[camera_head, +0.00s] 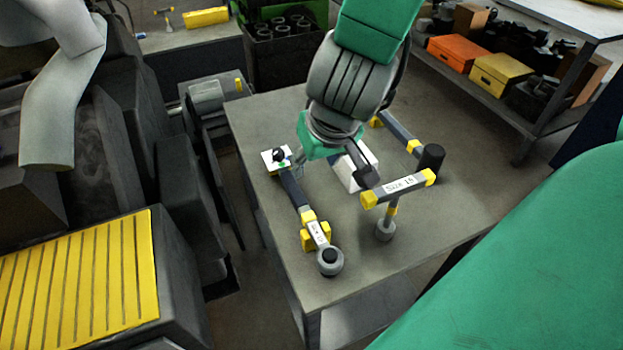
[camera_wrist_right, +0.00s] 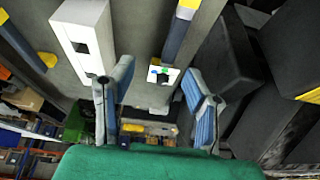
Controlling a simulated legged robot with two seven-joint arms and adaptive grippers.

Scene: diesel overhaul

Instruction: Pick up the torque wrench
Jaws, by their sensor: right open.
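A torque wrench (camera_head: 293,190) with a dark handle, yellow bands and a round grey head lies on the left side of the grey table (camera_head: 390,265). A second wrench (camera_head: 400,188), labelled "Size 15", is on the right with a black grip. A third yellow-banded dark bar (camera_head: 400,133) lies behind it. My right gripper (camera_head: 330,165) is low over the table by the left wrench's handle end. In the wrist view its fingers (camera_wrist_right: 160,80) are spread and empty, with the dark, yellow-ended handle (camera_wrist_right: 180,35) ahead of them. My left gripper is not seen.
A white block (camera_head: 355,165) stands beside my right gripper; it also shows in the wrist view (camera_wrist_right: 85,35). A small white plate with a dark knob (camera_head: 276,158) sits at the handle end. Dark machinery with a yellow ribbed cover (camera_head: 80,280) is left of the table.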

